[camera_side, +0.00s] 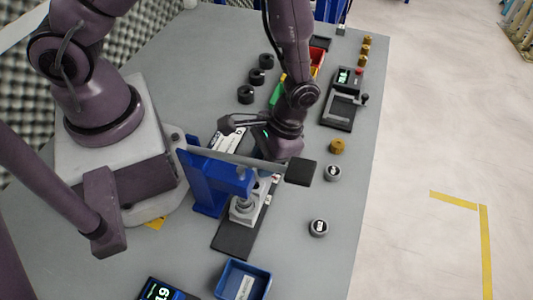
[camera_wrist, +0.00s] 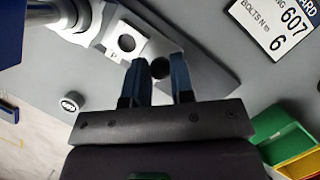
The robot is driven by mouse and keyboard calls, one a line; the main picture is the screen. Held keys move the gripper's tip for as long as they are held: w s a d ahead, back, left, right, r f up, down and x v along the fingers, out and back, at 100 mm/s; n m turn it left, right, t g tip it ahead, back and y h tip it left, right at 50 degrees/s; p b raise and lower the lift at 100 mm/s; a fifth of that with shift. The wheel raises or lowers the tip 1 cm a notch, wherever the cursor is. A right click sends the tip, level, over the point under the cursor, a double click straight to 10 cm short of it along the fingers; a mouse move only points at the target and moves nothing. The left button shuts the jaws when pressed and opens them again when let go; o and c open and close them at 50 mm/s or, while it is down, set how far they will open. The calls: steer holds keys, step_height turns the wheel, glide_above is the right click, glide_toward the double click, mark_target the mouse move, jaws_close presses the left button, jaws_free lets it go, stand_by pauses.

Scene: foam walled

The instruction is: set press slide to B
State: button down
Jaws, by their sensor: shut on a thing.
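The blue press (camera_side: 208,185) stands mid-table in the side view, with a long grey lever ending in a black block (camera_side: 301,172). In the side view the fingertips and knob are hidden behind the lever. The dark base plate (camera_side: 235,238) extends toward the front. The slide's lettered position is not clear.
A blue bin (camera_side: 243,281) and a dark display (camera_side: 160,290) are at the front. Two grey round pieces (camera_side: 332,173) (camera_side: 318,228) stand right of the press. Black cylinders (camera_side: 257,77), green and red bins, and a device (camera_side: 343,101) are farther back. A label card (camera_wrist: 278,22) lies nearby.

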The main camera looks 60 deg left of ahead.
steer(key=c, duration=1)
jaws_free()
steer(key=v, duration=1.3)
steer(key=s+a+r+t, duration=0.4)
steer(key=a+r+t, duration=0.1)
steer(key=r, duration=0.5)
steer(key=s+a+r+t, duration=0.5)
steer(key=a+r, duration=0.1)
steer(key=r, duration=0.4)
steer(key=shift+a+r, duration=0.2)
